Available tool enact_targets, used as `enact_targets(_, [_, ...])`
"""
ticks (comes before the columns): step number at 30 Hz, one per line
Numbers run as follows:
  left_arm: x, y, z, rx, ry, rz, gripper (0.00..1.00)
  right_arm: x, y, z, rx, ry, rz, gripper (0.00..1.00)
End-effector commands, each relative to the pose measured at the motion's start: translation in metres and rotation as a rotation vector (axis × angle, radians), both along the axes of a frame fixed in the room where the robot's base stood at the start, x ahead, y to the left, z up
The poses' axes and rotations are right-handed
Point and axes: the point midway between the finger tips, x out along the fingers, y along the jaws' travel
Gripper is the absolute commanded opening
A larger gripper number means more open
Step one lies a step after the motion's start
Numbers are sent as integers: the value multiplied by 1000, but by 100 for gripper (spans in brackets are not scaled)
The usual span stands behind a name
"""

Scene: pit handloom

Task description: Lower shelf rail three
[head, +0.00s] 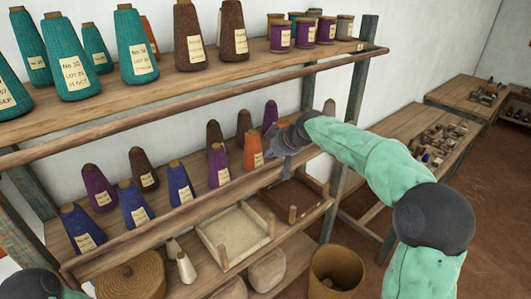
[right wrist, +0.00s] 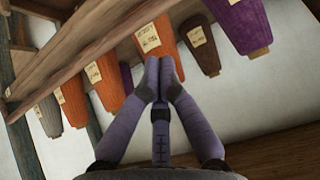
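A long round wooden rail (head: 200,99) runs across the front of the upper shelf, raised on the left below the shelf's edge. A second wooden rail (head: 150,234) runs along the front of the middle shelf, in front of its cones. My right gripper (head: 272,156) is above the right part of the middle shelf, beside an orange cone (head: 252,150). In the right wrist view the fingertips (right wrist: 160,68) of my right gripper meet, with nothing visible between them. A wooden rail or shelf edge crosses that view's upper left, apart from the fingertips in the picture. My left gripper is out of view.
Teal and brown yarn cones (head: 138,50) and purple spools (head: 281,36) stand on the upper shelf. Below are a pale tray (head: 205,232), a coiled basket (head: 130,282) and a bin (head: 336,268). Workbenches (head: 470,92) stand at right, with open brown floor between.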

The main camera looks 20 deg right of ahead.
Motion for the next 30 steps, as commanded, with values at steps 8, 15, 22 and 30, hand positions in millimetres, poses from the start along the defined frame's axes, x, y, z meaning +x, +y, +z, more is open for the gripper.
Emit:
enact_targets(8, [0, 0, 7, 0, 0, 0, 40, 28, 11, -35, 1, 5, 0, 0])
enact_targets(15, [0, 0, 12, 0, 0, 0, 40, 50, 18, -59, 1, 4, -2, 0])
enact_targets(22, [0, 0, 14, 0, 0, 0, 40, 59, 21, -69, 1, 1, -3, 0])
enact_targets(30, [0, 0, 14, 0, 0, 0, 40, 59, 21, -70, 1, 1, -3, 0])
